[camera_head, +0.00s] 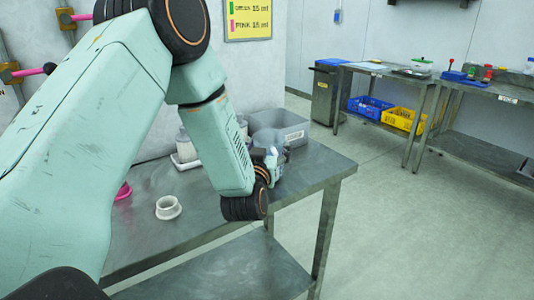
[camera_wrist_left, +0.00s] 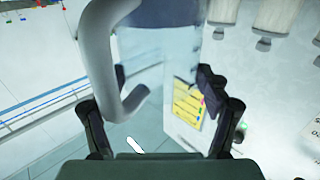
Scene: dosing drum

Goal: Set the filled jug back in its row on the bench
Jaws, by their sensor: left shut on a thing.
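A clear jug with a grey handle (camera_wrist_left: 160,55) fills the middle of the left wrist view, between the two dark fingers of my left gripper (camera_wrist_left: 158,105). The gripper is shut on it. In the head view my left gripper (camera_head: 272,160) is over the right end of the steel bench (camera_head: 215,222), and the jug (camera_head: 266,138) shows only as a pale, partly hidden shape there. I cannot tell whether its base touches the bench. Whitish vessels (camera_head: 186,147) stand at the back of the bench, partly behind my arm. My right gripper is not in view.
A grey bin (camera_head: 294,130) stands at the back right of the bench, close behind my gripper. A white collared cup (camera_head: 168,208) and a pink item (camera_head: 123,191) are on the front left. Another table (camera_head: 370,70) with blue and yellow crates stands farther right, across open floor.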

